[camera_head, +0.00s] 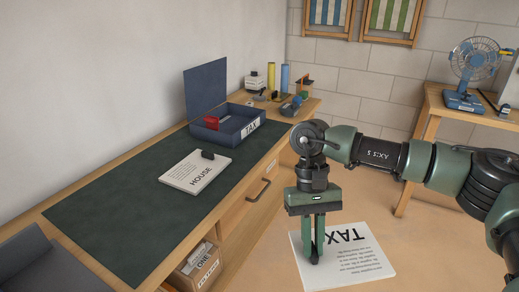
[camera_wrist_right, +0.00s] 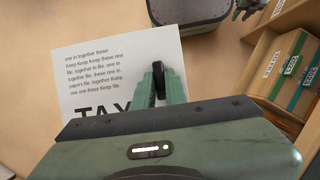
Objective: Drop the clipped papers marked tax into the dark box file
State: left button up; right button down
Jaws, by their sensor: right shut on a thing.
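The clipped papers marked TAX (camera_head: 345,258) hang level below my right gripper (camera_head: 314,255). The gripper is shut on their black clip (camera_wrist_right: 158,82), which shows between the fingers in the right wrist view; the sheets (camera_wrist_right: 95,75) are partly hidden by the gripper body. The dark blue box file (camera_head: 242,134) stands on the desk, left of and beyond the gripper, lid raised, with a TAX label on its front. A red piece (camera_head: 211,122) shows inside it. A dark green piece (camera_wrist_right: 250,8) at the wrist view's top edge looks like my left gripper; its fingers are unclear.
Papers marked HOUSE (camera_head: 195,172) with a black clip lie on the desk's dark mat (camera_head: 120,215), nearer than the box file. A box with files (camera_head: 195,268) sits below the desktop. A blue fan (camera_head: 470,70) stands on a wooden table at the right. Floor between is open.

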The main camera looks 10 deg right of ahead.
aim_at(235, 127)
jog(key=l+u, duration=0.15)
jog(key=u, duration=0.2)
jog(key=l+u, duration=0.15)
jog(key=u, duration=0.2)
jog(key=l+u, duration=0.2)
jog(key=u, duration=0.2)
jog(key=l+u, duration=0.1)
jog(key=l, duration=0.35)
jog(key=k+l+u, duration=0.15)
jog(key=l, duration=0.3)
jog(key=l+u, duration=0.1)
jog(key=l, duration=0.4)
jog(key=k+l+u, duration=0.1)
jog(key=l, duration=0.35)
